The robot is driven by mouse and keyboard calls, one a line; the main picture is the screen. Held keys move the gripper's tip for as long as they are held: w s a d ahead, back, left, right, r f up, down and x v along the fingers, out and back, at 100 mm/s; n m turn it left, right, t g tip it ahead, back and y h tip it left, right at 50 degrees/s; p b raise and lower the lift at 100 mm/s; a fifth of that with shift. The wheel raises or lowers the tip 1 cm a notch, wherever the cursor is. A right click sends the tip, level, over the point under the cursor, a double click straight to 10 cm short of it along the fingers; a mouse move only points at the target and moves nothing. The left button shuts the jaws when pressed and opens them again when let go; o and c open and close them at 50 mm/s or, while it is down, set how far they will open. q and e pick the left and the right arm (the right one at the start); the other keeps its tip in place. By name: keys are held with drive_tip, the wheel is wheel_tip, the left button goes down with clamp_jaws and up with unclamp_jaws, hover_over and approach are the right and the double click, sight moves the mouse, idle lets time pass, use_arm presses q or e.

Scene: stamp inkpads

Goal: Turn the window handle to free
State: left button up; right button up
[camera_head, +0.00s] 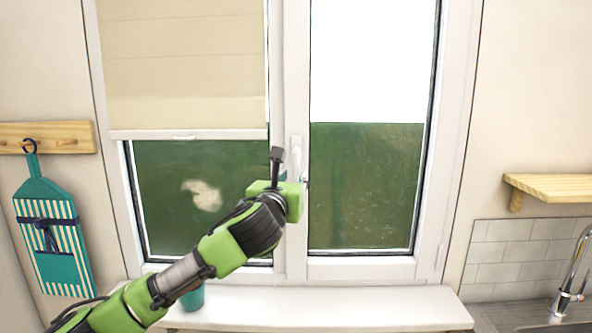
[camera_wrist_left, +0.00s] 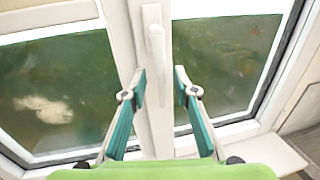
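The white window handle (camera_head: 296,152) is on the middle frame between the two panes, partly hidden behind my left gripper. In the left wrist view the handle (camera_wrist_left: 156,48) hangs roughly upright, its lower end near the level of the fingertips. My left gripper (camera_head: 291,172) is in front of the window's middle frame. In the left wrist view its two teal fingers (camera_wrist_left: 160,78) are spread apart, one on each side of the handle's line, with nothing clamped. Whether a finger touches the handle cannot be told. My right gripper is not in view.
A beige blind (camera_head: 185,65) covers the upper left pane. A white sill (camera_head: 340,308) runs below, with a teal cup (camera_head: 192,298) partly behind my left arm. A teal striped cutting board (camera_head: 55,240) hangs at left. A wooden shelf (camera_head: 550,187) and a tap (camera_head: 572,275) are at right.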

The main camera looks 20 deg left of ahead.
sight(295, 175)
use_arm(q)
drive_tip(key=shift+w+a+p, duration=0.15)
drive_tip(key=shift+w+p, duration=0.15)
drive_tip(key=shift+w, duration=1.55)
clamp_jaws()
